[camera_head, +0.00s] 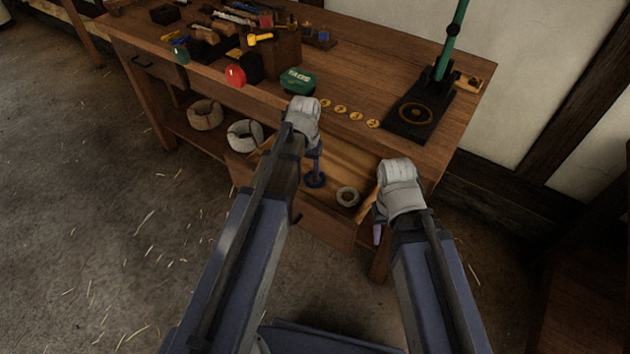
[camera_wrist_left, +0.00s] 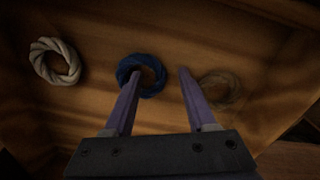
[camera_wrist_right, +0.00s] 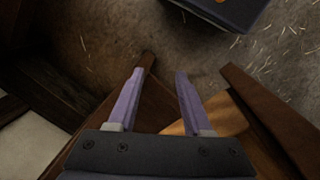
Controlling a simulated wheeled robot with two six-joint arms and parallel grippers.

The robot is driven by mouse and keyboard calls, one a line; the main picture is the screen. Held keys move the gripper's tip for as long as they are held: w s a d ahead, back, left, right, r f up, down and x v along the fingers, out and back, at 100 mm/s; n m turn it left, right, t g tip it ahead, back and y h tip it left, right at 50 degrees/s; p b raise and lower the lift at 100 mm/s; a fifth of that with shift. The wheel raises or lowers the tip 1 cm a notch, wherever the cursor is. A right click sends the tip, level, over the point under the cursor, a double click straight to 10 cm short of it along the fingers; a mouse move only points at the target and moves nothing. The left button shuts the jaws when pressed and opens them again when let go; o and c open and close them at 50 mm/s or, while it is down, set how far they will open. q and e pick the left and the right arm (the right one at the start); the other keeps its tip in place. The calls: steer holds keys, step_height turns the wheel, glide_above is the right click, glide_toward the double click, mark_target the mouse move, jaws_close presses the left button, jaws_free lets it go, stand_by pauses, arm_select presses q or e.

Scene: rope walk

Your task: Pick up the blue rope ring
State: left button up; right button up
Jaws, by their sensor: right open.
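The blue rope ring (camera_wrist_left: 123,72) lies flat on the bottom of the open wooden drawer. It also shows in the head view (camera_head: 315,184). My left gripper (camera_wrist_left: 163,70) is open and reaches down into the drawer. In the left wrist view its left finger overlaps the ring's hole and its right finger is outside, to the ring's right. I cannot tell whether either touches the ring. My right gripper (camera_wrist_right: 161,72) is open and empty, beside the drawer's right side.
A pale ring (camera_wrist_left: 72,62) and a brownish ring (camera_wrist_left: 240,92) lie either side of the blue one in the drawer (camera_head: 313,233). The workbench top (camera_head: 359,81) above holds tools, a green TAGS tin (camera_head: 298,80) and a black stand (camera_head: 400,125). Rope coils sit on the lower shelf.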

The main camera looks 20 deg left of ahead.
mark_target(307, 176)
arm_select(q)
jaws_close()
steer(key=shift+r, duration=0.1)
stand_by(0.6)
step_height(307, 176, up, 10)
steer(key=p, duration=1)
